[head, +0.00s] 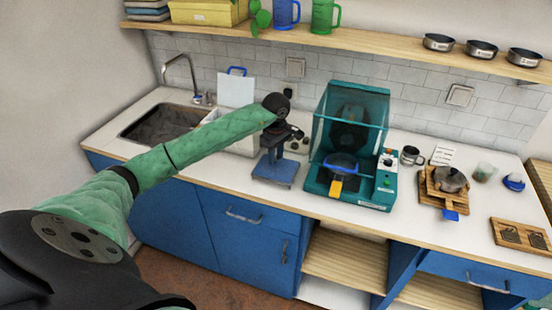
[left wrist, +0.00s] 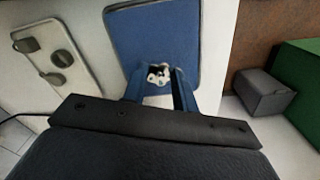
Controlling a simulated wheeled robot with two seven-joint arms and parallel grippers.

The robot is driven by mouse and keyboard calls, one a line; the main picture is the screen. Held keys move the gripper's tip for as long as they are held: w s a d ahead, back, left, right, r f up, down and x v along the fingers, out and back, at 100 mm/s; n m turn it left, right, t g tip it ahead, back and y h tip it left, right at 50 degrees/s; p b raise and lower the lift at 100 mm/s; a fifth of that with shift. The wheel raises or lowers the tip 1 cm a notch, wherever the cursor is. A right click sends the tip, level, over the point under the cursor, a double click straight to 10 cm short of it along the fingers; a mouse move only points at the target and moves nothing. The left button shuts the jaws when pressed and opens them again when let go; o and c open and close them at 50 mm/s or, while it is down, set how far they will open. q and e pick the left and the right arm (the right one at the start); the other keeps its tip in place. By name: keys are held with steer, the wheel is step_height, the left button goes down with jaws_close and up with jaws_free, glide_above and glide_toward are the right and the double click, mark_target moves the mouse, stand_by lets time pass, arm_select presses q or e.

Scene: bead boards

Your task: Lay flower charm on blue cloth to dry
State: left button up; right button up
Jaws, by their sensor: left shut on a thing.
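The flower charm (left wrist: 158,74), small and whitish, sits between the fingertips of my left gripper (left wrist: 159,82) in the left wrist view. The gripper is shut on it. Behind it in that view lies the blue cloth (left wrist: 150,35), a flat blue square with rounded corners. In the head view the blue cloth (head: 275,171) lies on the counter near its front edge, and my left gripper (head: 294,134) is above it. The charm cannot be made out in the head view. Whether the charm touches the cloth is unclear. My right gripper is not in view.
A teal machine with a clear hood (head: 350,115) stands right of the cloth. A sink (head: 165,120) is at the left. A wooden board with a pot (head: 450,180) and a mug (head: 412,155) are farther right. A wooden shelf (head: 350,42) runs above.

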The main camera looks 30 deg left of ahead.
arm_select(q)
steer(key=shift+f+p, duration=0.5)
steer(key=shift+f, duration=0.8)
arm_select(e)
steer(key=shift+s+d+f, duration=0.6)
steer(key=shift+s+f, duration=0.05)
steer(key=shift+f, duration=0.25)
arm_select(q)
steer(key=shift+f, duration=0.1)
steer(key=shift+w, duration=0.1)
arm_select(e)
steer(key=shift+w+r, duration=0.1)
arm_select(q)
steer(key=o, duration=0.9)
steer(key=shift+o, duration=0.2)
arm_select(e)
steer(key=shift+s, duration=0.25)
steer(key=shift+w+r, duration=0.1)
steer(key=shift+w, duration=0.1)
